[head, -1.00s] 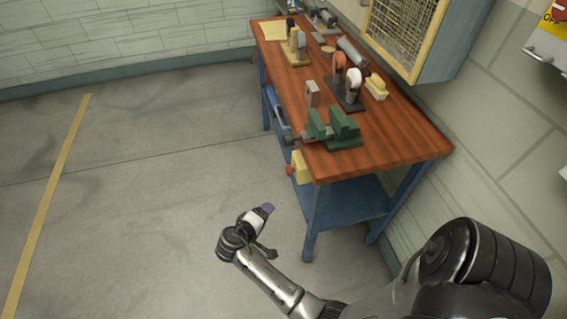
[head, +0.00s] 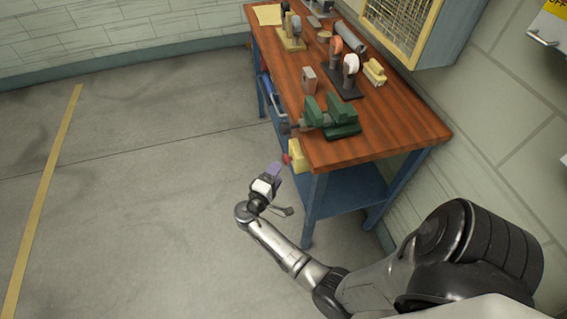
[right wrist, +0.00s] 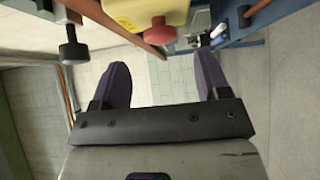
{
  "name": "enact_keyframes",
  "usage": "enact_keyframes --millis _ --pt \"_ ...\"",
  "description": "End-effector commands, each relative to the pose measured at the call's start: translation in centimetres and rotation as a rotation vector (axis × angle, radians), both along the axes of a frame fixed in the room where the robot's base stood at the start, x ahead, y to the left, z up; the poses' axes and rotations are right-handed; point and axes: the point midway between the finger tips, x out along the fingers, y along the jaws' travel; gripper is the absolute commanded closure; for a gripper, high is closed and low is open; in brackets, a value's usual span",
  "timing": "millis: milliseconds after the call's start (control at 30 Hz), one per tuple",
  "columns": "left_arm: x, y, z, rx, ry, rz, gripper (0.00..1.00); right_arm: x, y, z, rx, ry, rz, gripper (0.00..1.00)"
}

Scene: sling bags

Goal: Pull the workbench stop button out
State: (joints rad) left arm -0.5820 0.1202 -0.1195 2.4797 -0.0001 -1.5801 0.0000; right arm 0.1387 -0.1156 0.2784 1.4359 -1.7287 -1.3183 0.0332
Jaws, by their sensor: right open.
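The stop button is a red knob (head: 286,159) on a yellow box (head: 299,155) at the near left edge of the workbench (head: 378,133). In the right wrist view the red knob (right wrist: 161,32) sticks out of the yellow box (right wrist: 146,13), ahead of and roughly between my fingers. My right gripper (head: 273,170) is just in front of the knob in the head view. In the right wrist view the right gripper (right wrist: 162,78) is open, with two purple fingers apart and nothing between them. My left gripper is not in view.
A green vise (head: 330,117) stands on the bench above the box, and its dark screw handle (right wrist: 72,42) shows in the right wrist view. A wire-front cabinet (head: 405,25) hangs on the wall. The floor left of the bench is clear.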

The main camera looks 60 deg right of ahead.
Motion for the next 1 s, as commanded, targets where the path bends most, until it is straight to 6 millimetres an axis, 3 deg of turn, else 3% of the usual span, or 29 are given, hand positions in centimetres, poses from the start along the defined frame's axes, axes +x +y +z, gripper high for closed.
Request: enact_keyframes --millis 200,400,867,1000 --pt "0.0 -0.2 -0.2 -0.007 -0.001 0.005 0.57 0.0 -3.4 0.0 0.000 0.001 0.000 0.31" --pt "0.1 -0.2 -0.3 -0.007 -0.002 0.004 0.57 0.0 -5.1 0.0 0.002 0.001 0.001 0.31" --pt "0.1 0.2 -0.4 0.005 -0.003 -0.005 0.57 0.0 -5.8 0.0 0.002 0.000 0.001 0.31" --pt "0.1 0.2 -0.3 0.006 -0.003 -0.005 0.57 0.0 -5.8 0.0 0.002 0.000 0.000 0.44"
